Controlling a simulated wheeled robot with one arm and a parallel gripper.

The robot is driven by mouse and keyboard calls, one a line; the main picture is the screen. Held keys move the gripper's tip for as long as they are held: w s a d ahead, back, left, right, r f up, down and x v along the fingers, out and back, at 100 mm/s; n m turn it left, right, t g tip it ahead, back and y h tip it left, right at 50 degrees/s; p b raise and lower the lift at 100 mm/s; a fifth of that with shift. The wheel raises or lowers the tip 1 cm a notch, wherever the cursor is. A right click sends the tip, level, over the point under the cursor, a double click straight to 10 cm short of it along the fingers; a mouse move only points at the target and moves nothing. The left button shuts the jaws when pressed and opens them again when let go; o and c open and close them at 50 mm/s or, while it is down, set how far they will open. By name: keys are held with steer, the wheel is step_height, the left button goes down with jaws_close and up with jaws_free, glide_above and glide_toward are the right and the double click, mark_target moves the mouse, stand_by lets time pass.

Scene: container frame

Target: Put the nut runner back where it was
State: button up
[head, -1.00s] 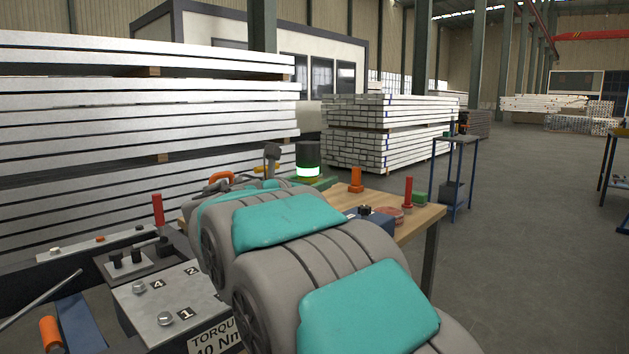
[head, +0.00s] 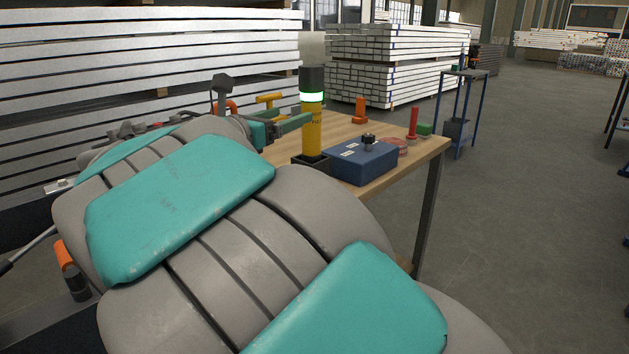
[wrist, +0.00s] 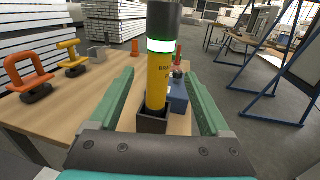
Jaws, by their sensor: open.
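The nut runner (head: 313,125) is a yellow upright cylinder with a dark top and a lit white-green ring. It stands with its lower end in a dark square holder (head: 311,163) on the wooden table (head: 385,182). In the wrist view, the nut runner (wrist: 158,84) rises from the holder (wrist: 152,122) between the two green fingers in the picture. My gripper (head: 290,122) is open, its fingers beside the tool below the ring; it also shows in the wrist view (wrist: 161,78). Gaps show on both sides of the tool. My arm hides the table's near left part.
A blue box with a black knob (head: 362,162) stands right of the holder. Behind are an orange block (head: 360,110), a red post (head: 412,122) and a green block (head: 424,128). Orange (wrist: 30,70) and yellow (wrist: 70,58) handled tools stand left in the wrist view.

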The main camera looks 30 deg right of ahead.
steer(key=s+d+f+m+g+y, duration=0.35)
steer(key=s+f+m, duration=0.25)
steer(key=s+f, duration=0.35)
steer(key=s+d+f+m+g+y, duration=0.2)
steer(key=s+d+f+m+g, duration=0.3)
steer(key=s+f, duration=0.5)
steer(key=s+a+f+m+g+y, duration=0.2)
steer(key=s+a+f+m+y, duration=0.8)
steer(key=s+a, duration=0.7)
step_height(320, 180, down, 4)
steer(key=a+m, duration=0.1)
steer(key=m, duration=0.2)
steer(key=shift+f, duration=0.2)
steer(key=shift+a+g, duration=0.1)
steer(key=shift+g, duration=0.15)
